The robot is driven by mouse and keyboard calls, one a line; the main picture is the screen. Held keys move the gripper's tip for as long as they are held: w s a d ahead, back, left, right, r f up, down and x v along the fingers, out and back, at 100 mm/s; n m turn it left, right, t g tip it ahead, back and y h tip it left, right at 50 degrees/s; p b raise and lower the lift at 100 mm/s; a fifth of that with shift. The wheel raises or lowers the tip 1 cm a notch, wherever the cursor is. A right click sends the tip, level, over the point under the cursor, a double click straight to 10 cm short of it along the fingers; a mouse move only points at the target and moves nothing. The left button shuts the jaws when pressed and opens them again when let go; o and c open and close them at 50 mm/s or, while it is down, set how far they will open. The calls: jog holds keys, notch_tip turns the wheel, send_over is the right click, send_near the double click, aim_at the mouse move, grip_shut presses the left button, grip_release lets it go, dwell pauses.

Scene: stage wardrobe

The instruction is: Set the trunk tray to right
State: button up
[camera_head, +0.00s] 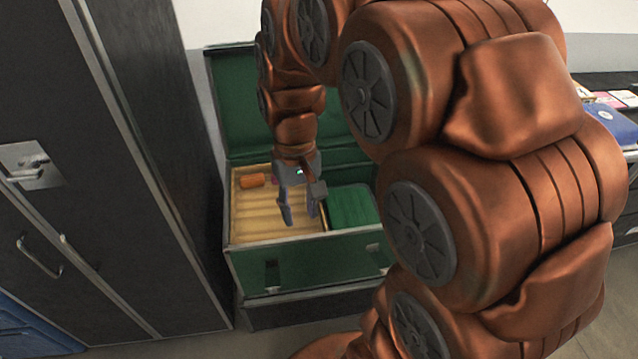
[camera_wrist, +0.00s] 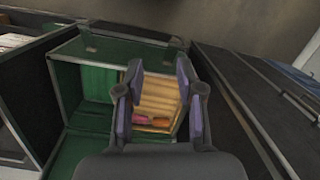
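An open green trunk (camera_head: 250,265) with a raised lid (camera_head: 236,100) stands in the middle of the head view. A pale wooden tray (camera_head: 262,228) sits in its left part and also shows in the wrist view (camera_wrist: 158,95). An orange roll (camera_head: 252,181) and a small pink thing (camera_wrist: 138,120) lie in the tray. The trunk's right part shows bare green lining (camera_head: 352,208). My gripper (camera_head: 303,213) points down over the tray's right side, its fingers apart and nothing between them. In the wrist view my gripper (camera_wrist: 157,75) frames the tray. I cannot tell whether the fingertips touch it.
A dark tall cabinet (camera_head: 105,180) with metal handles stands close to the trunk's left. A dark surface at the right carries a blue thing (camera_head: 612,122) and papers (camera_head: 610,97). A blue thing (camera_head: 30,330) shows at lower left. Some floor is bare in front of the trunk.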

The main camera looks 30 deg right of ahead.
jog(key=w+d+f+m+b, duration=0.1)
jog(key=w+d+f, duration=0.25)
jog(key=w, duration=0.35)
jog(key=w+d+f+b, duration=0.1)
jog(key=w+d+f, duration=0.2)
jog(key=w+d, duration=0.3)
jog(key=w+d+f+m+b, duration=0.1)
jog(key=w+d+f+b, duration=0.15)
jog(key=w, duration=0.55)
jog(key=w+d+f+m+t+y+b, duration=0.1)
jog(key=w+d+f, duration=0.4)
jog(key=d+f, duration=0.3)
jog(key=w+d+f+t+b, duration=0.1)
jog(key=w+d+f, duration=0.55)
jog(key=f, duration=0.25)
jog(key=shift+s+a+f+p, duration=0.1)
jog(key=shift+a+f, duration=0.1)
jog(key=shift+f, duration=1.05)
jog(key=shift+s+a+f+p, duration=0.15)
jog(key=shift+a+f, duration=0.1)
jog(key=shift+f, duration=1.05)
jog(key=shift+w+a+f+p, duration=0.1)
jog(key=shift+a+f, duration=0.1)
jog(key=shift+f, duration=1.05)
grip_shut()
